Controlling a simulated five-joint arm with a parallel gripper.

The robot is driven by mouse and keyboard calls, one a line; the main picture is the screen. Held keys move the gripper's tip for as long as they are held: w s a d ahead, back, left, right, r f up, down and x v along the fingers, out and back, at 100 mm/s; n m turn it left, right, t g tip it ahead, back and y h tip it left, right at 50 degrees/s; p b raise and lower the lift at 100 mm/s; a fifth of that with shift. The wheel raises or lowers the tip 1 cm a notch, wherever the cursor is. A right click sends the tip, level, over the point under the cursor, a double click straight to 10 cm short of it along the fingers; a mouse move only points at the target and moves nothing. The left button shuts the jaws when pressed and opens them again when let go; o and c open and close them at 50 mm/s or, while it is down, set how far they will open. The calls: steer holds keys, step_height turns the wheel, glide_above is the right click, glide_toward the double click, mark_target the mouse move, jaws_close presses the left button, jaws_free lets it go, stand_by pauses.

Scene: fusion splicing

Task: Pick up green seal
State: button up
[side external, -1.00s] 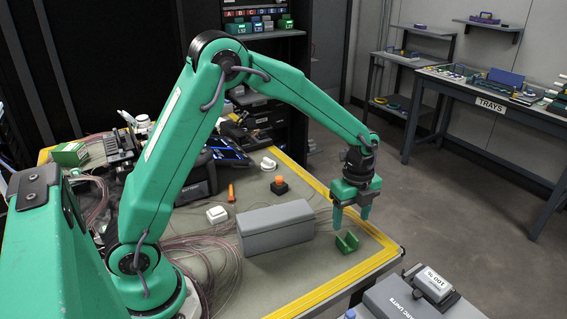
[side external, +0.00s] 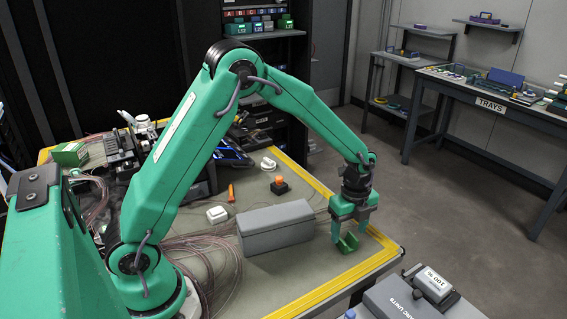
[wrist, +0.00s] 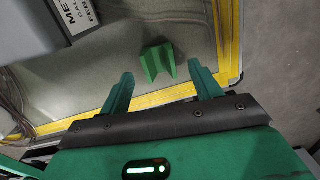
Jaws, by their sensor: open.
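The green seal (side external: 347,242) is a small U-shaped green piece on the mat near the yellow-edged corner of the table. In the wrist view the seal (wrist: 158,62) lies just beyond my fingertips, roughly centred between them. My gripper (side external: 349,228) is open and points down just above the seal in the side view. In the wrist view both fingers of my gripper (wrist: 160,76) are spread with nothing between them. In the side view the fingers partly overlap the seal, so I cannot tell whether they touch it.
A long grey box (side external: 275,230) stands left of the seal. An orange-topped button (side external: 280,185) and a white block (side external: 217,214) are farther back. Thin fibre cables (side external: 205,255) lie left of the box. The yellow-taped table edge (side external: 375,260) is close on the right.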

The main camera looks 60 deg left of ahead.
mark_target(348, 238)
steer(key=shift+f, duration=1.8)
steer(key=c, duration=1)
steer(key=shift+c, duration=0.2)
steer(key=shift+r, duration=0.15)
steer(key=shift+c, duration=0.2)
steer(key=shift+r, duration=0.5)
steer(key=r, duration=0.3)
steer(key=shift+s+d+r, duration=0.15)
steer(key=shift+d, duration=0.1)
steer(key=s+d+r, duration=0.6)
steer(key=d, duration=0.2)
steer(key=shift+s+d+r, duration=0.2)
steer(key=shift+s+d, duration=0.2)
